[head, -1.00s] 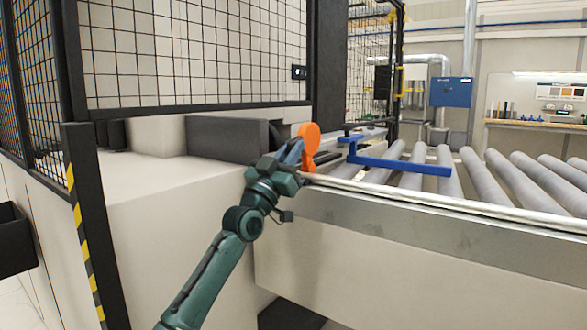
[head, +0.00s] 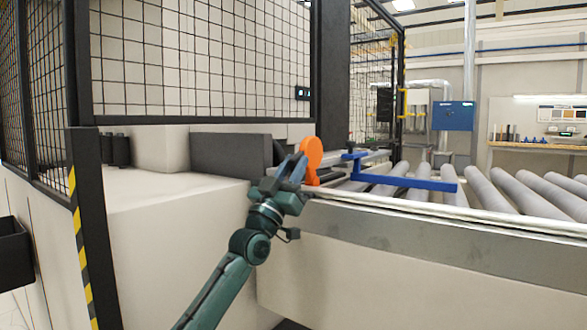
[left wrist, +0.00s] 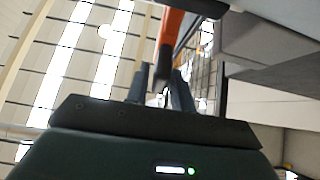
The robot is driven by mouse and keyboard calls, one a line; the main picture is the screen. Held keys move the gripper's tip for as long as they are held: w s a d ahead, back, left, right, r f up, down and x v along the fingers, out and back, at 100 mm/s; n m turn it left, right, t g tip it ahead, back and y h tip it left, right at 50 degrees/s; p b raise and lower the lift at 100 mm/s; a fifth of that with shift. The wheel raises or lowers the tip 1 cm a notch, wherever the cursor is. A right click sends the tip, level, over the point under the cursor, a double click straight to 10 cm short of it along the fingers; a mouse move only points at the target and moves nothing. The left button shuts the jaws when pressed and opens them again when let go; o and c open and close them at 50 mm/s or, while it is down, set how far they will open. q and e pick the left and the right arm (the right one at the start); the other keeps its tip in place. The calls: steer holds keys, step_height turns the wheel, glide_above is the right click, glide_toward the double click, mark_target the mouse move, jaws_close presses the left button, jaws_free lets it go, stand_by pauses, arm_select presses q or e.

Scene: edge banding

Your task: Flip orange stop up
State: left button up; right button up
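The orange stop (head: 311,153) stands upright at the left end of the roller conveyor in the head view, its round end on top. My left gripper (head: 295,165) is just left of it and partly overlaps its lower edge. In the left wrist view the gripper's two fingers (left wrist: 163,88) are apart with a gap between them. The orange stop (left wrist: 174,28) with a dark edge rises just beyond the fingertips there. Whether a finger touches it I cannot tell. My right gripper is in neither view.
A blue bracket (head: 400,180) lies across the grey rollers (head: 495,190) to the right of the stop. A dark grey block (head: 232,154) sits left of the gripper, with a mesh fence (head: 200,60) behind.

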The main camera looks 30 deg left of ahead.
arm_select(q)
steer(key=shift+o, duration=1.1)
steer(key=shift+h, duration=0.3)
steer(key=shift+f, duration=0.15)
steer(key=p+v, duration=0.1)
steer(key=v, duration=1.2)
steer(key=shift+s, duration=0.2)
